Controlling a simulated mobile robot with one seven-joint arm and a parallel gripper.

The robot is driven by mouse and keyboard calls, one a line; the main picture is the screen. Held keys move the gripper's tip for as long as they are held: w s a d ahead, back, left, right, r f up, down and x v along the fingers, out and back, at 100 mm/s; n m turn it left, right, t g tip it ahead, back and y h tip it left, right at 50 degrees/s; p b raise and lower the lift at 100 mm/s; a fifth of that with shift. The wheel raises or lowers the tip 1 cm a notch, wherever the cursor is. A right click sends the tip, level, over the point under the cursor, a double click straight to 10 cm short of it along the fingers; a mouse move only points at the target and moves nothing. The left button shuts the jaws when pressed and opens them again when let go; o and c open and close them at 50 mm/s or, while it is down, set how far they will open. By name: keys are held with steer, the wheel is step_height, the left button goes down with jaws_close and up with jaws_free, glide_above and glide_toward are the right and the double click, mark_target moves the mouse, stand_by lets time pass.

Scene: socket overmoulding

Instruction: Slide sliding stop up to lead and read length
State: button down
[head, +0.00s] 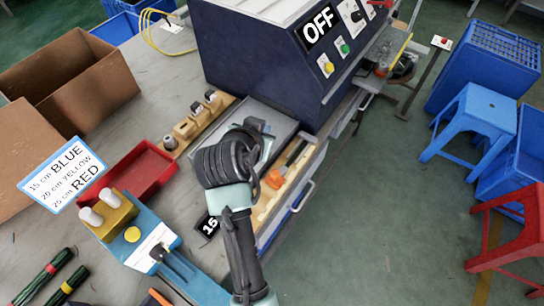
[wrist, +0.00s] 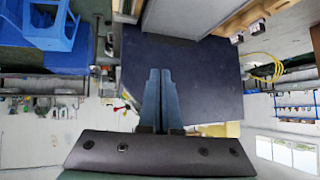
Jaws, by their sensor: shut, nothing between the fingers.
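My gripper (wrist: 160,72) is shut and empty in the wrist view, its two blue-grey fingers together against the dark blue machine body behind. In the head view my dark wrist hides most of the gripper. An orange piece (head: 275,179), perhaps the sliding stop, sits on a long pale wooden strip (head: 264,212) just right of my wrist. My gripper does not hold it. I cannot make out a lead or a readable scale on the strip, and my arm covers part of it. A black tag marked 15 (head: 209,226) shows left of my arm.
The dark blue machine (head: 262,75) with an OFF sign stands behind. A grey tray (head: 272,118) lies before it. A red bin (head: 140,176), a cardboard box (head: 75,80) and a blue fixture (head: 135,255) stand left. Open floor (head: 375,230) lies right, with stools beyond.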

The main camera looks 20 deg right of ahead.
mark_target(277, 171)
step_height(277, 171, down, 8)
steer(key=s+d+g, duration=0.2)
steer(key=s+g, duration=0.1)
steer(key=shift+m+t, duration=0.3)
steer(key=shift+m, duration=0.2)
steer(key=b+x, duration=0.1)
steer(key=x, duration=0.8)
steer(key=shift+w+d, duration=0.15)
steer(key=shift+w, duration=0.1)
steer(key=shift+s+a+p, duration=0.6)
steer(key=shift+s+a, duration=0.35)
steer(key=shift+a, duration=0.05)
steer(key=shift+s+a+f, duration=0.25)
steer(key=shift+s+a, duration=0.2)
steer(key=shift+s, duration=0.05)
steer(key=shift+s+a, duration=0.1)
steer(key=s+a+p, duration=0.1)
steer(key=s+a, duration=0.1)
steer(key=a, duration=0.1)
steer(key=s+a+p, duration=0.1)
steer(key=s+a, duration=0.2)
steer(key=a, duration=0.1)
steer(key=s+a+p, duration=0.1)
steer(key=s+a, duration=0.2)
steer(key=shift+s+a, duration=0.2)
steer(key=shift+a, duration=0.2)
